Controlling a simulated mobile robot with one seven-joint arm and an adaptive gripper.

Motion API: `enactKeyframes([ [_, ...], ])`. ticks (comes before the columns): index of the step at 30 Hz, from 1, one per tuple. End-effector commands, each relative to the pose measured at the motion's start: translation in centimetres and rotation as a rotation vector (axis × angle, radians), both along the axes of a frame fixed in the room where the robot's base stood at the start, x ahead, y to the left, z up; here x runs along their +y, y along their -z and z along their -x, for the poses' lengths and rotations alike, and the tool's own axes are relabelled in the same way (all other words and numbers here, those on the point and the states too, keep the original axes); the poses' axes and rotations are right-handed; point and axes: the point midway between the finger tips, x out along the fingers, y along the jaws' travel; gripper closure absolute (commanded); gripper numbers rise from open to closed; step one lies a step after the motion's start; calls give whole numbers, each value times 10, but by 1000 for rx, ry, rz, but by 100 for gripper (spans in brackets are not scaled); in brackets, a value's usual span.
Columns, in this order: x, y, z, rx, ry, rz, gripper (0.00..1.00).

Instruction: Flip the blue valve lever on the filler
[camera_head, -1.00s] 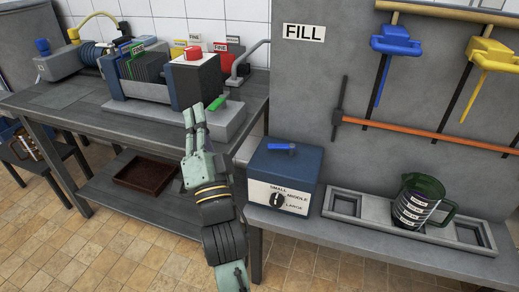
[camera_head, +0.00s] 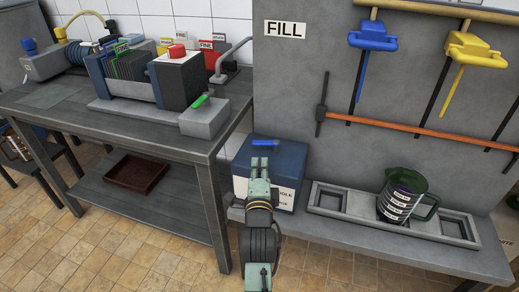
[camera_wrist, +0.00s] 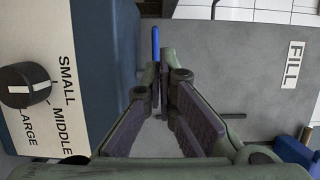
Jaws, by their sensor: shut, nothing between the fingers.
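The filler is a dark blue box (camera_head: 290,160) with a white front panel, standing on the grey bench under the FILL sign. Its blue valve lever (camera_head: 265,143) lies on the top, pointing left in the head view. My gripper (camera_head: 260,163) is in front of the box, its fingers just below the lever in the picture and covering part of the panel. In the wrist view the lever (camera_wrist: 156,42) shows just beyond my fingertips (camera_wrist: 160,72). The fingers look close together at the tips with nothing between them. I cannot tell whether they touch the lever.
A size knob (camera_wrist: 28,87) sits on the filler's front panel. Right of the filler, a grey tray (camera_head: 325,199) holds a green jug (camera_head: 406,196) with labels. Blue (camera_head: 373,36) and yellow (camera_head: 473,47) levers hang on the wall. A filter machine (camera_head: 160,80) stands on the left table.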

Motion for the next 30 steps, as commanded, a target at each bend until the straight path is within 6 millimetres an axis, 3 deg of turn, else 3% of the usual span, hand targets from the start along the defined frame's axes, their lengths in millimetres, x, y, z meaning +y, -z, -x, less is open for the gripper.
enactKeyframes([
  [6,0,-3,-44,0,0,2,100],
  [12,-1,-2,-66,-1,0,2,100],
  [26,0,0,-72,0,-1,1,100],
  [30,8,0,-82,-1,-4,1,100],
])
